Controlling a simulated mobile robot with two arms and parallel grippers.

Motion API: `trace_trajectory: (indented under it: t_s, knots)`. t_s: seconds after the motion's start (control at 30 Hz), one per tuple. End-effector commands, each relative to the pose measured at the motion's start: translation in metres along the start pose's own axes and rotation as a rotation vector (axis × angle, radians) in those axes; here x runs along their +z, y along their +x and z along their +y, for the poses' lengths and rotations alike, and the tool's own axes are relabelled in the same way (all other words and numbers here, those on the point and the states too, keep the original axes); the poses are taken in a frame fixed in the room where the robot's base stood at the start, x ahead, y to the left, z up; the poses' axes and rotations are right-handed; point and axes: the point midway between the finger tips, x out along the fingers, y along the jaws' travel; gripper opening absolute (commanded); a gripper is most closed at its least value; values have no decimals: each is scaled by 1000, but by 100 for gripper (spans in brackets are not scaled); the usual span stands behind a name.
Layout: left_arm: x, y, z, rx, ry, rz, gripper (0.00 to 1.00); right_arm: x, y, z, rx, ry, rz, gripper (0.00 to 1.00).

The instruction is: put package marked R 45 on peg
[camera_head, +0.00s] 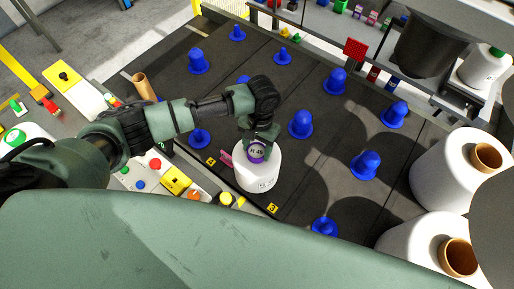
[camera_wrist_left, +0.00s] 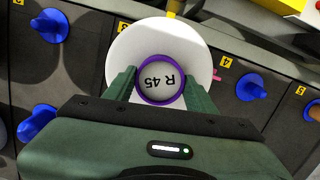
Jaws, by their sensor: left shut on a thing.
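The package marked R 45 (camera_head: 258,170) is a white yarn bobbin with a purple-ringed core, at the near edge of the dark peg board. Its label reads R 45 in the left wrist view (camera_wrist_left: 161,79). My left gripper (camera_head: 258,140) comes from above and is shut on its core, one finger on each side of the ring. Blue pegs stand on the board, such as one right of the package (camera_head: 301,124) and one farther right (camera_head: 365,165). Whether the package rests on a peg or the board is hidden. My right gripper is not seen.
Large white bobbins with brown cores (camera_head: 458,165) stand at the right. A brown tube (camera_head: 143,86) stands at the board's left. A panel with colored buttons and a yellow switch (camera_head: 176,180) runs along the near edge. Several pegs farther back are bare.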

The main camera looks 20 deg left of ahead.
Motion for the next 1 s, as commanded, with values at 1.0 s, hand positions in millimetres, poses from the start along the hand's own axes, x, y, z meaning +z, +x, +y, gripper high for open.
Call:
trace_trajectory:
  t_s: [1.0]
  knots:
    - [-5,25,1,2,-1,5,0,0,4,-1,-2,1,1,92]
